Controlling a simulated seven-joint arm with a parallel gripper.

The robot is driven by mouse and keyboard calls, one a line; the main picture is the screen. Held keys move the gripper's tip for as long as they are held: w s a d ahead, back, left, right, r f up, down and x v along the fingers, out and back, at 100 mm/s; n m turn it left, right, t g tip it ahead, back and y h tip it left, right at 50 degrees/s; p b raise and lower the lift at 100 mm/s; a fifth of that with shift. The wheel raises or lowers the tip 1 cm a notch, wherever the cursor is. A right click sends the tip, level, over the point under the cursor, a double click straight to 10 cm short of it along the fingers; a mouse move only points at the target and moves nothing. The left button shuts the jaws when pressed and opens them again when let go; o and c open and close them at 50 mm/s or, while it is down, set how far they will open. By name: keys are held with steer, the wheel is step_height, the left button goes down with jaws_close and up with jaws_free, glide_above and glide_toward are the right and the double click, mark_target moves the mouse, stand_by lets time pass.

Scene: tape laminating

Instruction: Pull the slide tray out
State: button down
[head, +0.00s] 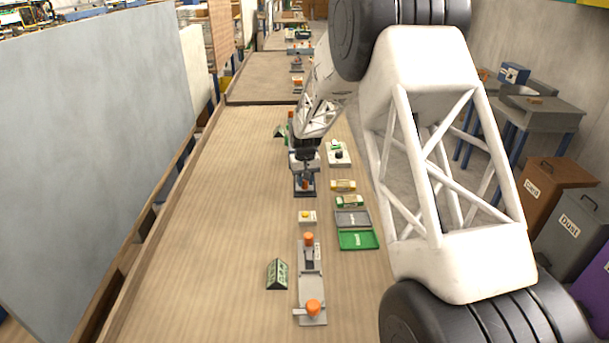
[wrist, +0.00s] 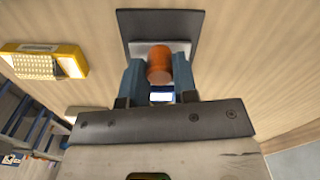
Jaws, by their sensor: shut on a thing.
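My gripper (wrist: 158,76) has its two blue fingers shut on an upright orange knob (wrist: 157,64) in the wrist view. The knob stands on a light grey slide tray (wrist: 145,47), which lies over a dark base plate (wrist: 185,18) on the wooden table. In the head view my gripper (head: 304,178) is down at this small station, and the orange knob (head: 305,184) shows just below the fingers. The dark plate (head: 304,193) shows around it. My gripper and arm hide most of the station behind.
A grey fixture with two orange knobs (head: 311,280) lies nearer the camera, beside a green tent sign (head: 277,273). Yellow item (head: 343,186), grey tray (head: 352,219) and green tray (head: 358,240) lie to the right. The table's left side (head: 200,220) is clear.

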steer(key=shift+s, duration=1.45)
steer(key=c, duration=0.9)
jaws_free()
steer(key=shift+r, duration=0.1)
steer(key=shift+r, duration=3.8)
steer(key=shift+r, duration=0.1)
